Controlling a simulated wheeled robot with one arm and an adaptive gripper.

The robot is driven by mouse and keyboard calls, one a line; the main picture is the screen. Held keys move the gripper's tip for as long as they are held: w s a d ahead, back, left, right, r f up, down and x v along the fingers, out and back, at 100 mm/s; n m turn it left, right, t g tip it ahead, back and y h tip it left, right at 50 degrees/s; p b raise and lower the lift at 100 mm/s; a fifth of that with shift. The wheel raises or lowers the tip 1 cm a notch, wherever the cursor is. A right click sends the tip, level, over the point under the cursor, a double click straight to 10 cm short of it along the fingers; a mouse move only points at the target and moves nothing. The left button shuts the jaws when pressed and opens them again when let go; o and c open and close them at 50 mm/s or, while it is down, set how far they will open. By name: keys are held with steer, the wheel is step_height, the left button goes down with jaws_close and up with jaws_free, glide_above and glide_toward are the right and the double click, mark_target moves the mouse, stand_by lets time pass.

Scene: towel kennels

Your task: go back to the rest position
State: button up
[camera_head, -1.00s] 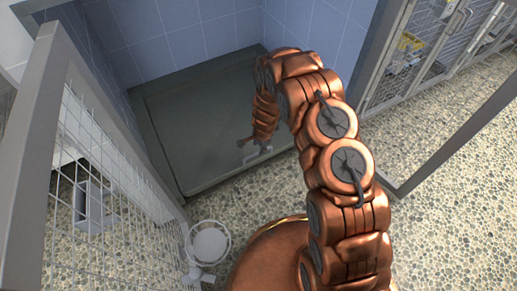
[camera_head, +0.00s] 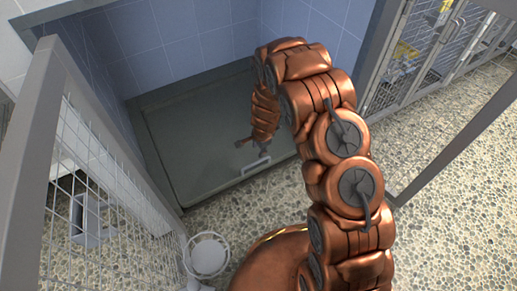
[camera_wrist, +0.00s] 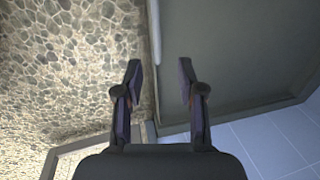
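My gripper (camera_wrist: 159,85) is open and empty in the wrist view, with a clear gap between its two dark fingers. Pebbled floor and the edge of the grey kennel platform (camera_wrist: 230,50) lie beyond the fingers. In the head view my copper arm reaches forward and bends down at its far end. The small visible part of my gripper (camera_head: 243,143) is over the grey platform (camera_head: 200,150), near its front edge. No towel shows in either view.
A mesh kennel door (camera_head: 90,160) stands open at the left. A white bowl in a ring (camera_head: 208,254) is at its lower end. A light handle (camera_head: 255,166) is on the platform's front. More mesh kennels (camera_head: 425,50) line the right. Pebbled floor (camera_head: 450,220) is clear at right.

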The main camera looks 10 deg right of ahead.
steer(key=shift+r, duration=0.1)
stand_by(0.3)
steer(key=s+r+n+g+p, duration=0.15)
steer(key=s+r+p, duration=0.35)
steer(key=r, duration=0.9)
steer(key=s+a+r+n+y+p, duration=0.1)
steer(key=s+r+n+p, duration=0.45)
steer(key=r, duration=0.85)
steer(key=s+r+p, duration=0.2)
steer(key=r+p, duration=0.6)
steer(key=r, duration=0.6)
steer(key=s+d+r+n+g+h+p, duration=0.1)
steer(key=s+d+r+n+p, duration=0.1)
steer(key=s+r+p, duration=0.7)
steer(key=s+d+r+n+g+p, duration=0.1)
steer(key=s+d+r+n+p, duration=0.2)
steer(key=s+r+p, duration=0.6)
steer(key=shift+s+r+n+h, duration=0.4)
steer(key=shift+s+r+n, duration=0.8)
steer(key=shift+s+r, duration=4.75)
steer(key=shift+w+d+r+g, duration=0.1)
steer(key=shift+w+r+g, duration=0.15)
steer(key=shift+w+r, duration=0.65)
